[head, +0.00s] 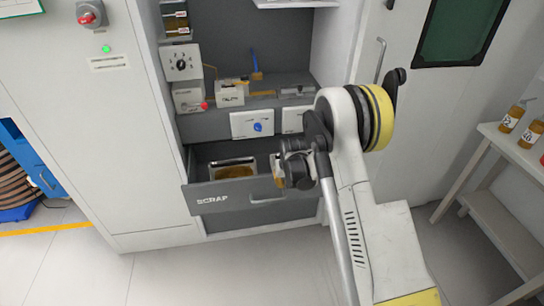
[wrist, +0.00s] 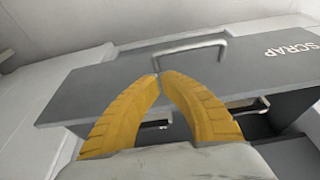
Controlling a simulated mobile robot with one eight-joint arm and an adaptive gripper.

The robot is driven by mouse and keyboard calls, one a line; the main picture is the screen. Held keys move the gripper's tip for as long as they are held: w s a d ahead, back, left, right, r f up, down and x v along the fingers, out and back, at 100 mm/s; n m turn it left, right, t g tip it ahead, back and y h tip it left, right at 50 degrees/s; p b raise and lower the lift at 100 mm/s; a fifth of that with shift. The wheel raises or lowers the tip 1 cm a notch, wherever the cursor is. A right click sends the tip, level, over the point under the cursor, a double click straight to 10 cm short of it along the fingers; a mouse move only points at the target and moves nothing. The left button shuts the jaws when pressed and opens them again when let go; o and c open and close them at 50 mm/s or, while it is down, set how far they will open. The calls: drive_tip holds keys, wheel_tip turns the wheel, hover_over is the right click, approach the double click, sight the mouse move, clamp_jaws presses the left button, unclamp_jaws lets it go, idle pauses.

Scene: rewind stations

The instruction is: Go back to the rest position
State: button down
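My gripper shows in the wrist view (wrist: 158,76) as two yellow ribbed fingers whose tips meet, with nothing seen between them. The grey drawer front marked SCRAP (wrist: 255,70) lies beyond the fingers, with its metal bar handle (wrist: 180,46) just past the tips. I cannot tell whether the tips touch the drawer. In the head view my arm hangs in front of the cabinet, and the gripper is mostly hidden behind it near the drawer's right part. The SCRAP drawer (head: 225,199) is pulled open, with a metal tray (head: 234,161) inside.
Above the drawer are a bay with white boxes (head: 181,62) and a panel with a blue knob (head: 257,127). A red button (head: 86,18) is at upper left. A side table (head: 498,140) with amber bottles stands at right. The floor (head: 190,270) in front is clear.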

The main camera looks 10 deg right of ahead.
drive_tip(key=s+r+t, duration=0.1)
drive_tip(key=s+r, duration=0.5)
drive_tip(key=r, duration=0.7)
drive_tip(key=s+r+t, duration=0.1)
drive_tip(key=s+r, duration=0.4)
drive_tip(key=r, duration=0.8)
drive_tip(key=s+r, duration=0.3)
drive_tip(key=s, duration=0.9)
drive_tip(key=s+r+t, duration=0.1)
drive_tip(key=s+r, duration=0.2)
drive_tip(key=s, duration=0.8)
drive_tip(key=shift+s+t, duration=0.3)
drive_tip(key=shift+s, duration=0.1)
drive_tip(key=shift+w, duration=0.1)
